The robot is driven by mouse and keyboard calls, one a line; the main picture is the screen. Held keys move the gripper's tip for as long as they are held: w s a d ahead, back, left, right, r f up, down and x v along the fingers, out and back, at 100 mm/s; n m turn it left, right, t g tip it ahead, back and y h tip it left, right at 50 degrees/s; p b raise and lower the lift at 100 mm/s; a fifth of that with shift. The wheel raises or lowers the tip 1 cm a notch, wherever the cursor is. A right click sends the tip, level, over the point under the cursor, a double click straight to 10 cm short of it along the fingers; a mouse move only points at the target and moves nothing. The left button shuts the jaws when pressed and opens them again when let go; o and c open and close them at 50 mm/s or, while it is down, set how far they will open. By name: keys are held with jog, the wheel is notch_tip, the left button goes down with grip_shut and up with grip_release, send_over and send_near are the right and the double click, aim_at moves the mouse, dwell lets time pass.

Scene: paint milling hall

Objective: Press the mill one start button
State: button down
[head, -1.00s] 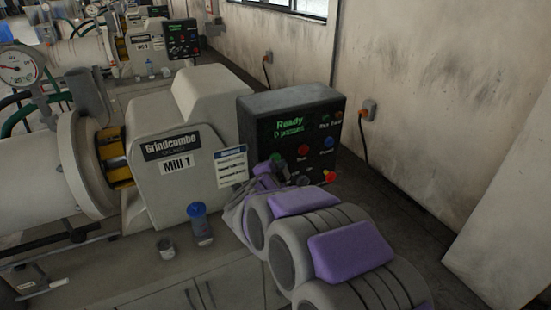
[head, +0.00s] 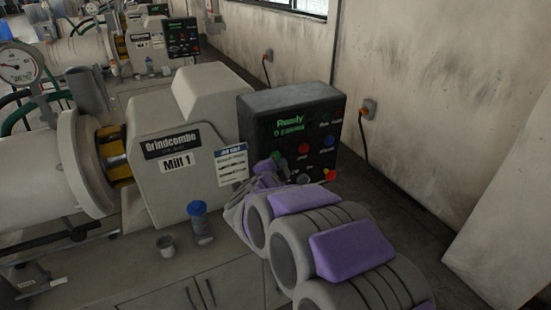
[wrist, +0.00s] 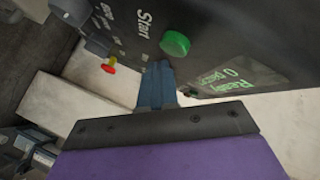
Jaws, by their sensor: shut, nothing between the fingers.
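The Mill 1 control box (head: 262,128) is dark, with a lit green display reading Ready (head: 290,122). In the wrist view, the round green button (wrist: 174,43) stands out from the panel beside the word Start. My gripper (wrist: 158,68) is shut and empty, its fingertips close to the green button. A small gap seems to show between them; contact cannot be made out for certain. In the head view my gripper (head: 273,164) is at the lower left of the panel and hides part of it.
A red and yellow knob (wrist: 109,66) sits low on the same panel, and it also shows in the head view (head: 330,175). A red button (head: 303,149) and a blue button (head: 329,147) are close by. A blue-capped bottle (head: 199,220) and a cup (head: 166,245) stand on the bench.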

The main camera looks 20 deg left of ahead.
jog(key=shift+w+a+r, duration=0.1)
dwell(0.8)
jog(key=shift+w+a+p, duration=0.15)
jog(key=shift+p, duration=0.3)
jog(key=shift+w+a+p, duration=0.25)
jog(key=shift+a+p, duration=0.1)
jog(key=shift+p, duration=0.1)
dwell(0.6)
jog(key=shift+d, duration=0.1)
jog(key=shift+s+d+b, duration=0.4)
jog(key=shift+s+d, duration=0.15)
jog(key=shift+d, duration=0.05)
dwell(0.4)
jog(key=shift+s+d+b, duration=0.9)
jog(key=shift+s+d, duration=0.7)
jog(key=shift+d, duration=0.3)
